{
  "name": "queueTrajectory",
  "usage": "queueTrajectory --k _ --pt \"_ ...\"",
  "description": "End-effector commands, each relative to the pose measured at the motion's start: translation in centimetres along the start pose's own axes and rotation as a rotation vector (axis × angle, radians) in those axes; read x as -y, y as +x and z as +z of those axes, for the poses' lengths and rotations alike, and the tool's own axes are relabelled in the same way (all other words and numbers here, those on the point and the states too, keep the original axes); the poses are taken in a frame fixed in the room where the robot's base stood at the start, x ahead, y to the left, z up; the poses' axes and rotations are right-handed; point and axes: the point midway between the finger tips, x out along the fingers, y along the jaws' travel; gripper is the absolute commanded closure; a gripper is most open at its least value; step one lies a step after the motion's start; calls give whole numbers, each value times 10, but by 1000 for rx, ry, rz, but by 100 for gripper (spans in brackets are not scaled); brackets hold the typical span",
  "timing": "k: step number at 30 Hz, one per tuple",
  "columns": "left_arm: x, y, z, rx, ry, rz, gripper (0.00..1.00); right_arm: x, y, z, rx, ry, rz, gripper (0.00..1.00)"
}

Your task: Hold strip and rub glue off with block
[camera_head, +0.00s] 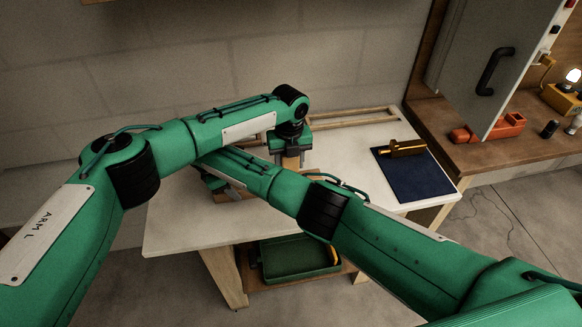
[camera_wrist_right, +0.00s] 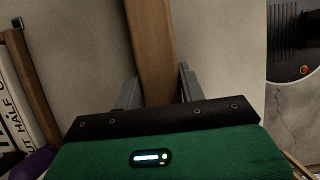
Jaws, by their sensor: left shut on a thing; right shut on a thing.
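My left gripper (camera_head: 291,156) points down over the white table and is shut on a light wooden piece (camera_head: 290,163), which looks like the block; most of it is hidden. My right gripper (camera_wrist_right: 158,88) is shut on a long brown wooden piece (camera_wrist_right: 150,40), which looks like the strip; it runs away from the jaws to the top edge of the right wrist view. Glue cannot be made out.
The white table (camera_head: 185,225) is clear at its front. A dark blue mat (camera_head: 418,180) holds a wooden tool (camera_head: 402,147) at the right. A wooden frame (camera_head: 350,112) lies at the back. A green crate (camera_head: 290,262) sits below. A workbench (camera_head: 530,145) with a grey cabinet (camera_head: 490,45) stands right.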

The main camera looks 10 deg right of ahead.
Motion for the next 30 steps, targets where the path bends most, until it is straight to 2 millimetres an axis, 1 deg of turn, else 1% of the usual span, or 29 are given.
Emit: queueTrajectory --k 1,9,15,30 --pt "0 -6 0 1 0 -1 92 0 1 0 2 1 -1 89" --pt "1 -30 0 1 0 -2 92 0 1 0 2 1 -1 89" --pt "0 -43 0 1 0 0 92 0 1 0 2 1 -1 89" --pt "0 -44 0 1 0 0 92 0 1 0 2 1 -1 89"
